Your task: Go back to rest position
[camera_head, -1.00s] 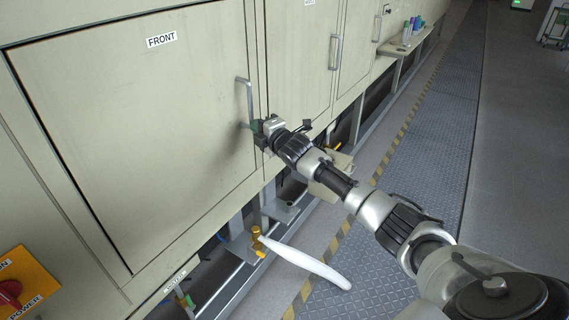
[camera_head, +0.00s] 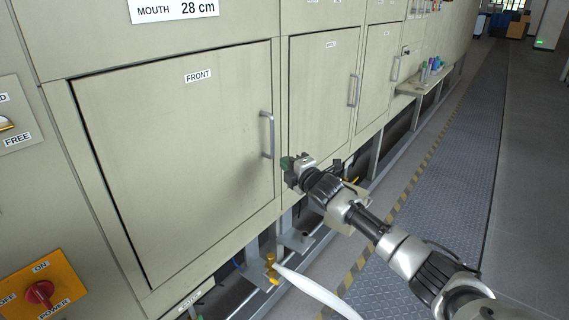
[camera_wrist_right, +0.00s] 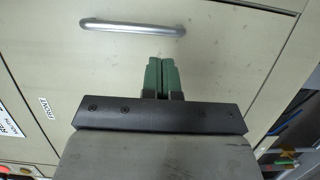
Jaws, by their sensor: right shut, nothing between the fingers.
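My right gripper (camera_head: 287,163) is in front of the furnace panels, just right of and below the handle (camera_head: 267,135) of the door labelled FRONT (camera_head: 180,150). In the right wrist view its green fingers (camera_wrist_right: 161,75) are together with nothing between them. The metal handle (camera_wrist_right: 132,27) lies beyond the fingertips there, apart from them. The FRONT door is closed. My left gripper is not in view.
More closed doors (camera_head: 320,100) with handles run to the right. A small shelf (camera_head: 425,85) with coloured items juts out farther along. A red power knob (camera_head: 40,292) is at lower left. A white hose (camera_head: 315,290) and yellow valve (camera_head: 271,266) are low. The walkway (camera_head: 440,200) is clear.

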